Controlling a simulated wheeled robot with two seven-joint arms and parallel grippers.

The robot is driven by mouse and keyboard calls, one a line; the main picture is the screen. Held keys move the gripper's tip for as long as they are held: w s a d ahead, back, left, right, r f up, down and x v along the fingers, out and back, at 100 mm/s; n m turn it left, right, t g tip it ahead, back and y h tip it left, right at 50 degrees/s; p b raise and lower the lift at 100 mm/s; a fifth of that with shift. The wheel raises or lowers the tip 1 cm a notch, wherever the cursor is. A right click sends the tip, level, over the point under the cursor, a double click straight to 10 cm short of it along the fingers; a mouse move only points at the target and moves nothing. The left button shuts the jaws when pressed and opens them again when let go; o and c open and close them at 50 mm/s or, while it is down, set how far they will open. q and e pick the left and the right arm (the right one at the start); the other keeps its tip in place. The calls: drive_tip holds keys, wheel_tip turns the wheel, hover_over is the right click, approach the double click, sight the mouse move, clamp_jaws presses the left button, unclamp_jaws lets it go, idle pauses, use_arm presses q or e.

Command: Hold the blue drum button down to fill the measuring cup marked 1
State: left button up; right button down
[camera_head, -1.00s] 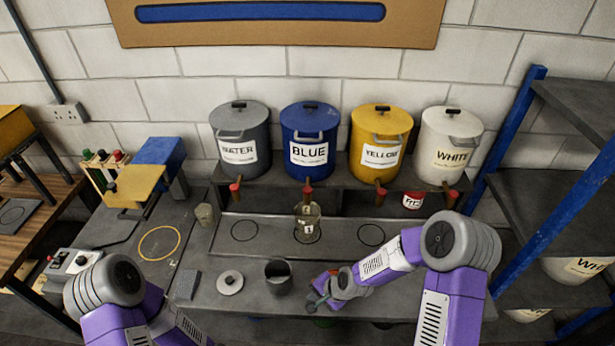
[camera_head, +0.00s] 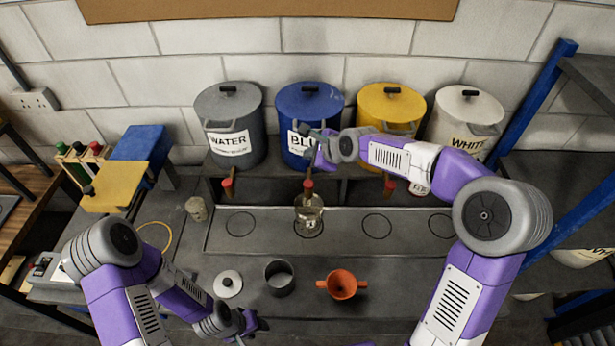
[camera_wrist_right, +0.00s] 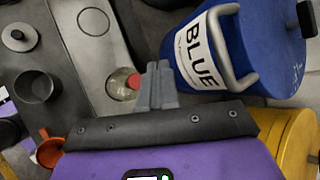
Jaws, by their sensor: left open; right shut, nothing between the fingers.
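The blue drum (camera_head: 310,98) stands on the shelf, with a red-topped tap (camera_head: 308,184) below its front. A clear measuring cup (camera_head: 309,212) with a small pale label stands under that tap, inside a ring on the tray. In the right wrist view the red top (camera_wrist_right: 134,81) shows over the cup (camera_wrist_right: 119,84), beside my shut, empty right gripper (camera_wrist_right: 159,72). In the head view this gripper (camera_head: 314,142) is in front of the blue drum's label, above the tap. My left gripper (camera_head: 245,324) is open and low at the bench's front. The liquid level is unclear.
Water (camera_head: 228,125), yellow (camera_head: 391,108) and white (camera_head: 466,115) drums flank the blue one. The tray (camera_head: 265,246) is bare beside the cup.

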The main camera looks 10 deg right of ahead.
drive_tip(key=b, duration=0.6)
hover_over(311, 186)
wheel_tip(311, 186, down, 8)
drive_tip(key=shift+w+a+f, duration=0.1)
drive_tip(key=shift+w+f, duration=0.05)
drive_tip(key=shift+f, duration=0.55)
drive_tip(key=shift+f+b, duration=0.1)
drive_tip(key=shift+b, duration=0.25)
idle(1.1)
drive_tip(key=shift+f+b, duration=0.3)
drive_tip(key=shift+b, duration=0.05)
drive_tip(key=shift+f+b, duration=0.4)
drive_tip(key=shift+f, duration=0.1)
idle(4.0)
